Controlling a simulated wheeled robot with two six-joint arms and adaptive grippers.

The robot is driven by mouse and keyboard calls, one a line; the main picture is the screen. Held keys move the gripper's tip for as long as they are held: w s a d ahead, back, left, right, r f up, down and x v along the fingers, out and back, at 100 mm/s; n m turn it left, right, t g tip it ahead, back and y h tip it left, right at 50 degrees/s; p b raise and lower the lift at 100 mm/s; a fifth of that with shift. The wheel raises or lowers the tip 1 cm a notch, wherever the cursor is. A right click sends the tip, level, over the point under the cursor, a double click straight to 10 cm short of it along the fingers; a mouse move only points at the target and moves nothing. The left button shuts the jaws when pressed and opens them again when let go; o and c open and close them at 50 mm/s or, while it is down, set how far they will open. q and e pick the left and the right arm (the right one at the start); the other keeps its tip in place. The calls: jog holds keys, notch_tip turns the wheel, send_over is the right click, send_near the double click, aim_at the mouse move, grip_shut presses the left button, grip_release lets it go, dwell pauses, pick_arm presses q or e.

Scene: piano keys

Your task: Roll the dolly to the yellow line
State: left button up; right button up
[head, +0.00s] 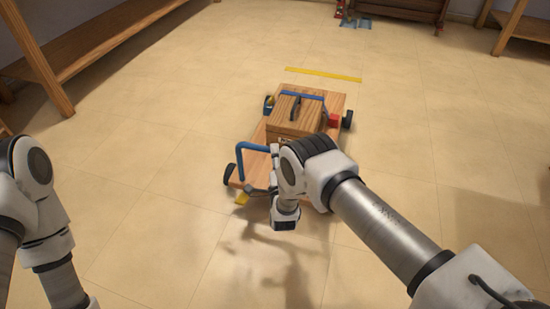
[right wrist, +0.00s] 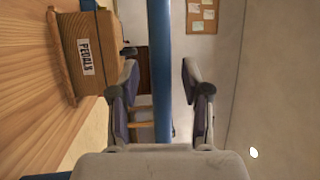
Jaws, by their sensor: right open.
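The wooden dolly (head: 338,105) stands on the floor on dark wheels, with a blue handle (head: 240,158) at its near end. The yellow line (head: 323,74) lies on the floor just beyond its far end. My right gripper (right wrist: 161,82) is open at the handle. In the right wrist view, the blue handle bar (right wrist: 161,30) runs between the two fingers, with gaps at both sides. In the head view, my right wrist and arm hide part of the dolly's near end. My left arm shows at the left edge, but its gripper is out of view.
A wooden box (head: 292,128) with a blue strap rides on the dolly; its label reads PEDALS in the right wrist view (right wrist: 85,58). A red block (head: 334,120) sits beside it. A wooden bench (head: 110,40) stands at left. Floor around the line is clear.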

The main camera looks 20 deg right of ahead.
jog(key=shift+x, duration=0.85)
grip_shut()
jog(key=shift+w+d, duration=0.1)
